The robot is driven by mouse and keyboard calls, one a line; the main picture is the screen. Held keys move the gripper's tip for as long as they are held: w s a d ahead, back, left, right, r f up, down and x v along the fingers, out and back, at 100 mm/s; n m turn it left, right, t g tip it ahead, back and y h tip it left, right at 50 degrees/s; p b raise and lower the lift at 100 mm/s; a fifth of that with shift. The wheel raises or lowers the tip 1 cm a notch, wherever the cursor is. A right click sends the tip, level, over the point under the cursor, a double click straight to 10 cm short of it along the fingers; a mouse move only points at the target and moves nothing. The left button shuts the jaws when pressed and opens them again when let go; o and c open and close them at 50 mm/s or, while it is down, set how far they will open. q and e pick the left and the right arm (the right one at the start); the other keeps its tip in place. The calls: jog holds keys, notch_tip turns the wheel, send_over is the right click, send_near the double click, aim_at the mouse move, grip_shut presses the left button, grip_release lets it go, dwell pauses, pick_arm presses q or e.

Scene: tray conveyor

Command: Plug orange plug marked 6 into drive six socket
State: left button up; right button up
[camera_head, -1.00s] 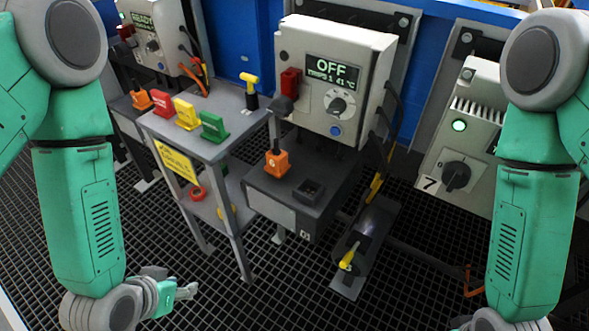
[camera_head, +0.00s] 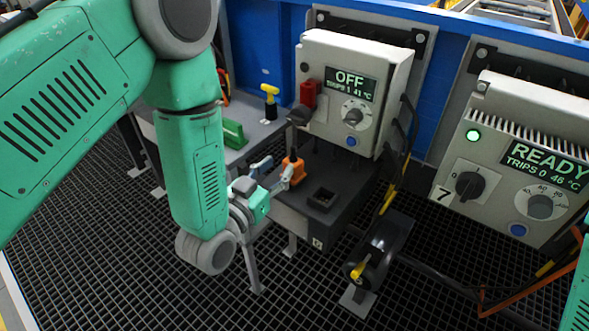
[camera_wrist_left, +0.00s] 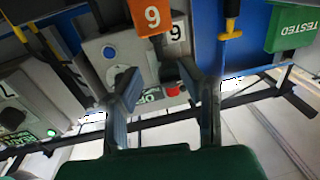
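The orange plug (camera_head: 292,172) stands on the dark ledge below a drive box (camera_head: 345,90) whose screen reads OFF. In the left wrist view the plug (camera_wrist_left: 150,17) is upside down at the top, its mark reading like a 9, so a 6. A plate with the same mark (camera_wrist_left: 177,33) is beside it. A square dark socket (camera_head: 322,197) is on the ledge, right of the plug. My left gripper (camera_head: 277,172) is open, fingers apart, close to the plug's left and front. In its wrist view the left gripper (camera_wrist_left: 158,75) has nothing between its fingers. My right gripper is out of view.
A second drive (camera_head: 520,160), marked 7 and reading READY, is at the right. Cables hang right of the OFF box.

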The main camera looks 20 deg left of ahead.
aim_at(292, 153)
pick_arm(q)
jog(key=b+x, duration=0.1)
jog(key=x, duration=0.6)
grip_shut()
